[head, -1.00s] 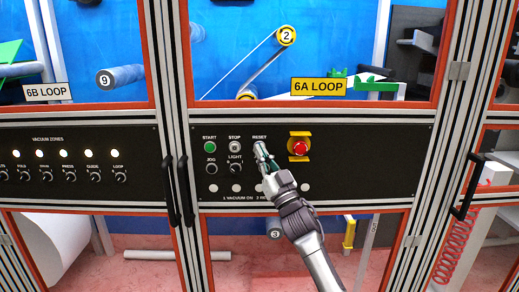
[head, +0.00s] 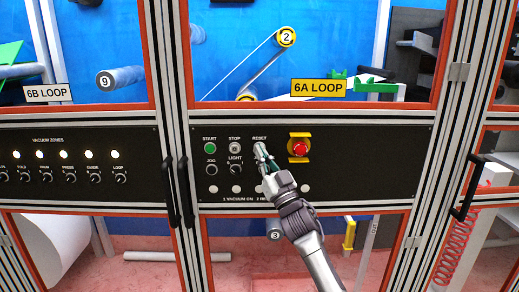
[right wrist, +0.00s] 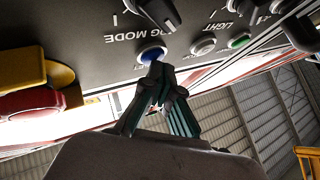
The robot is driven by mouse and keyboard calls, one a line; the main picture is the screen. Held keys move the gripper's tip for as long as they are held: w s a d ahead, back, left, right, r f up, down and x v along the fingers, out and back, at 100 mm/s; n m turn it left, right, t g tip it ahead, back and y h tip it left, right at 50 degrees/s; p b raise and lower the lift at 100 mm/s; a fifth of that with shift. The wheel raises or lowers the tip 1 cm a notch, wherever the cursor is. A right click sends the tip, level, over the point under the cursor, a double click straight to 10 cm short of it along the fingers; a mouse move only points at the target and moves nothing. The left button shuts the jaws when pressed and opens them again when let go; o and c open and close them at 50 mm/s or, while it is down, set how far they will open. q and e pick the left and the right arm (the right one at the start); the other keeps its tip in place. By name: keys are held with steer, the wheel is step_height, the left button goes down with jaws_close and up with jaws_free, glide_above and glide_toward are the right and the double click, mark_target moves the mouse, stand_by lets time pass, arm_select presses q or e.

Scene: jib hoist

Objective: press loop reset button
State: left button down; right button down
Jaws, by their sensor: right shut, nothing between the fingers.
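The black control panel (head: 360,150) under the yellow 6A LOOP sign carries a RESET label (head: 259,138). My right gripper (head: 260,148) is just below that label and hides the button there in the head view. In the right wrist view, a blue button (right wrist: 152,55) sits in line with the white and green buttons. My right gripper (right wrist: 157,72) is shut and empty, with its fingertips right at the lower edge of the blue button. I cannot tell whether they touch it or whether it is pressed in. My left gripper is not in view.
The red emergency stop (head: 299,147) with yellow guards is to the right of the gripper. The white stop button (head: 235,146) and green start button (head: 210,147) are to the left, with the JOG (head: 211,170) and LIGHT (head: 235,170) knobs below. Black door handles (head: 187,191) stick out nearby.

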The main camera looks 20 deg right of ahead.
steer(key=shift+s+a+p, duration=0.15)
steer(key=shift+s+p, duration=0.15)
steer(key=shift+s, duration=0.35)
steer(key=s+p, duration=0.1)
steer(key=s, duration=0.1)
steer(key=s+a+p, duration=0.1)
steer(key=s, duration=0.1)
steer(key=shift+s+a, duration=0.2)
steer(key=shift+s, duration=0.15)
stand_by(0.4)
